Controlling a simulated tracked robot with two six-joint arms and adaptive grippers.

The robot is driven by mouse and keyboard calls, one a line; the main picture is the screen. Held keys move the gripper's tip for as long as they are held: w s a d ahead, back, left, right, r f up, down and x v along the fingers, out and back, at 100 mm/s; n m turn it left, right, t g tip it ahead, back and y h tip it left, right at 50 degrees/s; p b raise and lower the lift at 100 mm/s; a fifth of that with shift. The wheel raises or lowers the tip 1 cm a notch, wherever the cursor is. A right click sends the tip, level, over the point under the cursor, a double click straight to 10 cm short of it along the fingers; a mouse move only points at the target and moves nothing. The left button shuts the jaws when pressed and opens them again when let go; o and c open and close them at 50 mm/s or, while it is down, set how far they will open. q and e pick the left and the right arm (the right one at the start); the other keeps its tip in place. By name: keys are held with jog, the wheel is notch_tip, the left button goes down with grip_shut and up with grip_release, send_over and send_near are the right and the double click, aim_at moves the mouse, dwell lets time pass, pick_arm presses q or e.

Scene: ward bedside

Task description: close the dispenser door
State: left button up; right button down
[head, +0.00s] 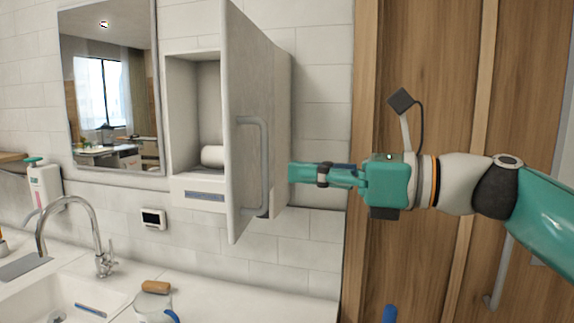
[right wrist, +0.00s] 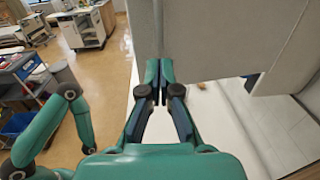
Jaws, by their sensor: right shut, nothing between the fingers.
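The dispenser (head: 195,110) is a white wall box above the counter, with a white roll inside. Its door (head: 245,90) stands wide open, swung out toward me, with a grey bar handle (head: 262,165) on it. My right gripper (head: 292,172) is shut and empty, just right of the door and the box side. In the right wrist view, the shut fingertips (right wrist: 158,65) are at the lower edge of a pale panel (right wrist: 205,35); I cannot tell whether they touch it. My left gripper is not seen in the head view.
A mirror (head: 112,90) hangs left of the dispenser. Below are a tap (head: 100,235), a sink (head: 75,295), a brown-handled brush (head: 156,287) and a clear jug (head: 152,308). A soap bottle (head: 44,190) stands far left. Wooden doors (head: 425,60) are behind my right arm.

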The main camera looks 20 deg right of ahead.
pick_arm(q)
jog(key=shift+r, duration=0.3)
pick_arm(e)
jog(key=shift+x, duration=1.5)
